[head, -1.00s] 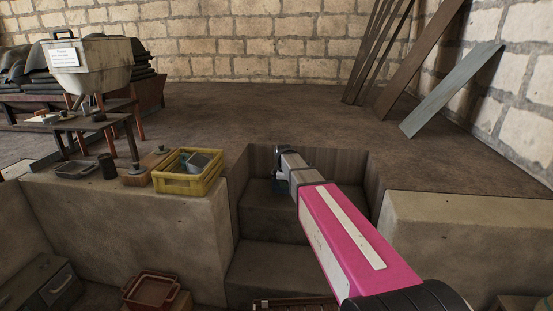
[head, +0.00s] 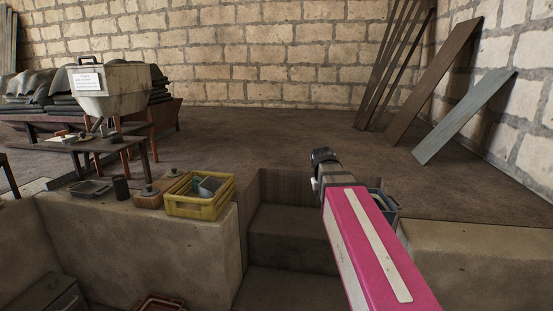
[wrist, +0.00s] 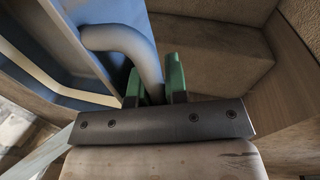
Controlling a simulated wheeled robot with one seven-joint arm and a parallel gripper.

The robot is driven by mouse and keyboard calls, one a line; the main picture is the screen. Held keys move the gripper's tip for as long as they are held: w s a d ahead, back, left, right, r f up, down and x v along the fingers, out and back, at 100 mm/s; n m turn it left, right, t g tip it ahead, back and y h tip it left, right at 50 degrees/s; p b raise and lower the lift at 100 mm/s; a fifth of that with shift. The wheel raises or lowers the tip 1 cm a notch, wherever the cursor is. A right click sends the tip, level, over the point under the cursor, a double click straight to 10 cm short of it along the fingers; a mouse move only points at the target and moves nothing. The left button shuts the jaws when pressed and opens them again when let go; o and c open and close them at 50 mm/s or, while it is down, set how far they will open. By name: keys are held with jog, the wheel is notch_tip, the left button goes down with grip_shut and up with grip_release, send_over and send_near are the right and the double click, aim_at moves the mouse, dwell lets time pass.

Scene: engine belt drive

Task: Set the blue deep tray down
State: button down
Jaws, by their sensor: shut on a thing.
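The blue deep tray (head: 387,202) shows in the head view just right of my pink arm, which hides most of it. It hangs by the top of the stepped recess, beside the right stone block. In the wrist view the tray (wrist: 105,14) fills the upper left, with its rounded handle running down between the green fingers of my gripper (wrist: 157,84). My gripper is shut on that handle. In the head view my arm covers the fingers. I cannot tell whether the tray's underside touches anything.
Stone steps (head: 290,232) lie below my arm, with a flat-topped block (head: 480,240) on the right. On the left ledge stand a yellow crate (head: 200,207), a wooden box (head: 149,200) and a dark cup (head: 121,188).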

jog(key=w+a+f+n+t+y, duration=0.1)
jog(key=w+a+f+n+t, duration=0.1)
jog(key=w+a+f+n, duration=0.5)
jog(key=w+a+f+n+t, duration=0.1)
jog(key=w+a+f+n, duration=0.3)
jog(key=w+f+n, duration=0.65)
jog(key=shift+m+y, duration=0.3)
jog(key=shift+m, duration=0.65)
jog(key=shift+w+d+f, duration=1.25)
jog(key=shift+d+f, duration=0.35)
jog(key=shift+d, duration=0.1)
jog(key=shift+w+d+f, duration=1.2)
jog(key=shift+d+f, duration=0.4)
jog(key=shift+d, duration=0.05)
jog(key=shift+w+d+f, duration=1.25)
jog(key=shift+d+f, duration=0.35)
jog(key=shift+d, duration=0.1)
jog(key=c, duration=1.1)
grip_release()
jog(key=shift+c, duration=0.2)
